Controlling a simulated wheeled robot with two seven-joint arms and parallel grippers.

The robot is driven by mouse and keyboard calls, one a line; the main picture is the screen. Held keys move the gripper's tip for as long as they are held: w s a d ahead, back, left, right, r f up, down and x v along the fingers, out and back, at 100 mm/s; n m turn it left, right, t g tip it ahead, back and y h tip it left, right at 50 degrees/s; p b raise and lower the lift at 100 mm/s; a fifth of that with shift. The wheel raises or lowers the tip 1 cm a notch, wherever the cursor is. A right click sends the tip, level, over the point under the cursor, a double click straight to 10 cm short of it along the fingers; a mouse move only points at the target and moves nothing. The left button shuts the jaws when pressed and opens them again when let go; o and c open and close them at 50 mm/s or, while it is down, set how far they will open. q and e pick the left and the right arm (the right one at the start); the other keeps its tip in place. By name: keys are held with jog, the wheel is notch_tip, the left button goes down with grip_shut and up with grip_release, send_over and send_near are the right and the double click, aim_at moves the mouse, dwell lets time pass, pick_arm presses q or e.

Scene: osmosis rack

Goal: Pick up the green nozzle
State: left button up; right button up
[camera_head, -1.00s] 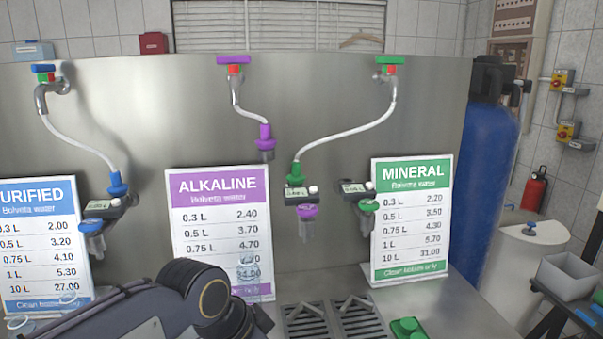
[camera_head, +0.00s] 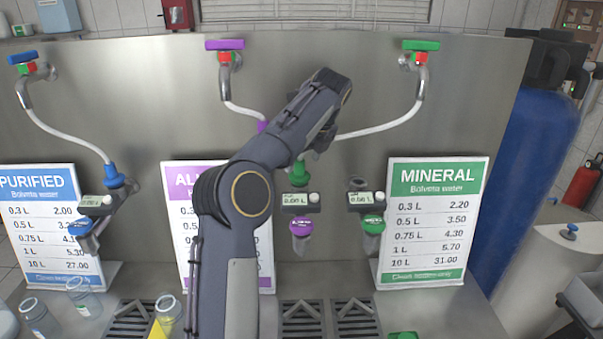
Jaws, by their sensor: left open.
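The green nozzle (camera_head: 298,174) sits upright in the middle meter holder (camera_head: 298,199), at the end of the white hose (camera_head: 385,125) from the green-handled tap. Only part of it shows, as my left forearm covers its upper side. My left arm rises from the bottom and bends over towards the wall. My left gripper (camera_head: 321,142) hangs near the wrist, just above and right of the nozzle, and seems apart from it. It is open and empty; its fingers are mostly hidden. My right gripper is not in view.
Price boards for purified (camera_head: 45,215), alkaline (camera_head: 181,235) and mineral (camera_head: 435,220) water stand along the steel panel. Another meter (camera_head: 361,198) with a green fitting is right of the middle one. Clear jars (camera_head: 82,296) stand at lower left. A blue tank (camera_head: 540,160) is at right.

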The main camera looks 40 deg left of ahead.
aim_at(300, 172)
pick_arm(q)
jog(key=x, duration=0.5)
jog(key=shift+w+f, duration=0.15)
jog(key=shift+f, duration=0.25)
jog(key=c, duration=0.9)
